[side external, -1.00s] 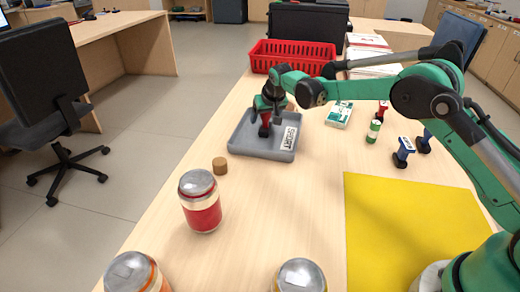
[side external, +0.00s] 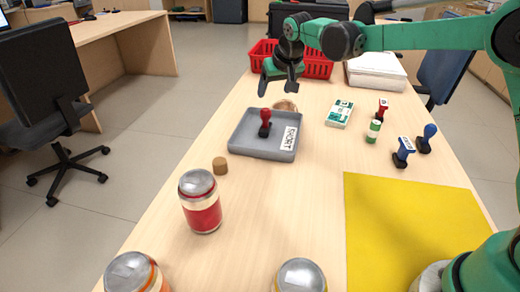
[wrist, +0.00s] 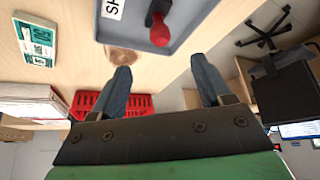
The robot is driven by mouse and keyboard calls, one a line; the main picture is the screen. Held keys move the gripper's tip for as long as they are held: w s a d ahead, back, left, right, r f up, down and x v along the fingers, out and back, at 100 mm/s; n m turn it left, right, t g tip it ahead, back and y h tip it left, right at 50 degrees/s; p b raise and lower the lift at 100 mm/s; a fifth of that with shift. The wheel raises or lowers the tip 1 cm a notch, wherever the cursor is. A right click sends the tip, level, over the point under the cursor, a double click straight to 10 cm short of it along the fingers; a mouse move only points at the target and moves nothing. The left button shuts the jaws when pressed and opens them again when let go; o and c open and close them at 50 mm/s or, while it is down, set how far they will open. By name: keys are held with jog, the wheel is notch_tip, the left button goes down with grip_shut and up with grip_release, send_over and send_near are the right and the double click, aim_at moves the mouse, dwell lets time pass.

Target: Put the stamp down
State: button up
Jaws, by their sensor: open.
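A red-handled stamp with a dark base (side external: 265,123) stands upright in the grey tray (side external: 241,143), which carries a white label reading "SHORT" (side external: 289,138). My gripper (side external: 278,92) is open and empty, raised above and behind the tray, apart from the stamp. In the wrist view the fingers of my gripper (wrist: 160,78) are spread with nothing between them. The stamp's red handle (wrist: 160,32) shows at the top of that view, beyond the fingertips, over the tray (wrist: 192,15).
A round wooden object (side external: 285,105) sits just behind the tray. A red basket (side external: 318,67) and a paper stack (side external: 376,72) stand further back. Other stamps (side external: 403,152) and a green-white box (side external: 340,113) are at right. Jars (side external: 201,203) and a cork (side external: 220,166) are in front.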

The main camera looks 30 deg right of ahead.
jog(key=s+r+n, duration=0.1)
jog(key=s+r, duration=0.3)
jog(key=s, duration=0.7)
jog(key=s+a+f+n+t+y, duration=0.1)
jog(key=s+f, duration=0.3)
jog(key=s, duration=0.8)
